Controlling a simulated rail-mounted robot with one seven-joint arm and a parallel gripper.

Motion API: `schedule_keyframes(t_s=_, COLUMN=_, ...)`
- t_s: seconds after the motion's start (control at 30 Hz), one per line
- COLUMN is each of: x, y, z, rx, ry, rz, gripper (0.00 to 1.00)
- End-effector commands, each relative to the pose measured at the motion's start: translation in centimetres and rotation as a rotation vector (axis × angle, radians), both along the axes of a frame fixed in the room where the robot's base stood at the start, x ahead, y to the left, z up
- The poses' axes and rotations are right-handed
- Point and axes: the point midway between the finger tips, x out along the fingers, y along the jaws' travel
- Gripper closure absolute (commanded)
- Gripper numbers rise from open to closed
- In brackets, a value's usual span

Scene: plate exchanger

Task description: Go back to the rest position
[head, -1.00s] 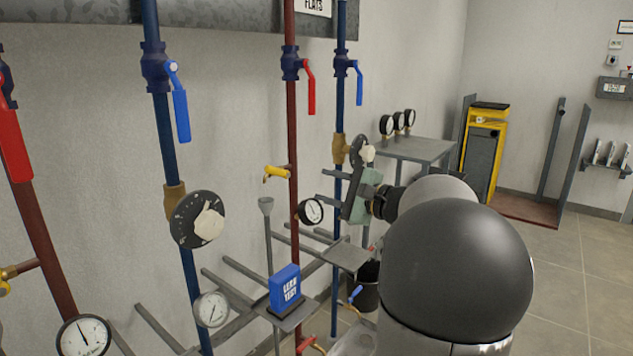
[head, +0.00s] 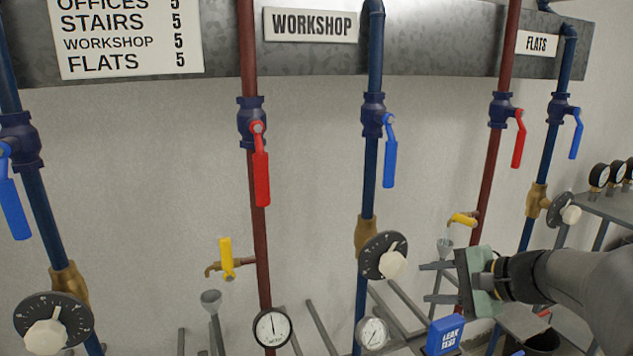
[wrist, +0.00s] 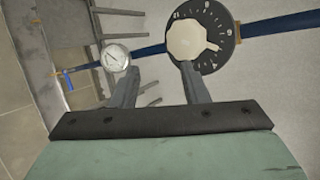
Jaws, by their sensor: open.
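My gripper (head: 424,282) is at the lower right in the head view, its two grey fingers pointing left. In the wrist view its fingers (wrist: 160,72) are apart with nothing between them. A dark dial with a cream knob (wrist: 205,40) shows just beyond the right fingertip, and a white gauge (wrist: 115,57) shows beyond the left one. I cannot tell whether the fingers touch either. In the head view the gripper is right of and below the workshop pipe's dial (head: 386,255).
The flats dial (head: 562,210) is to the upper right. Pipes with red (head: 261,178) and blue levers (head: 390,165) line the wall. A blue "LEAK TEST" block (head: 445,335), a yellow-handled tap (head: 463,219) and wall brackets are close to the gripper.

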Motion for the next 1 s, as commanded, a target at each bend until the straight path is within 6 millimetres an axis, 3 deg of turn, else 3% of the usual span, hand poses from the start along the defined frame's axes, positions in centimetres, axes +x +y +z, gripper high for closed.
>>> schedule_keyframes(t_s=0.03, x=-2.3, y=3.6, z=2.5, rx=-0.096, ry=0.058, rz=0.119, gripper=0.59)
schedule_keyframes(t_s=0.1, x=-6.1, y=7.0, z=2.4, rx=-0.253, ry=0.133, rz=0.283, gripper=0.59)
schedule_keyframes(t_s=0.17, x=-9.4, y=8.9, z=2.5, rx=-0.394, ry=0.180, rz=0.425, gripper=0.59)
schedule_keyframes(t_s=0.3, x=-16.1, y=10.3, z=3.2, rx=-0.710, ry=0.227, rz=0.731, gripper=0.59)
schedule_keyframes(t_s=0.4, x=-19.0, y=9.8, z=3.8, rx=-0.889, ry=0.222, rz=0.895, gripper=0.59)
schedule_keyframes(t_s=0.6, x=-21.1, y=8.9, z=4.1, rx=-1.069, ry=0.198, rz=1.052, gripper=0.59)
schedule_keyframes(t_s=1.0, x=-21.2, y=8.7, z=3.8, rx=-1.081, ry=0.198, rz=1.062, gripper=0.59)
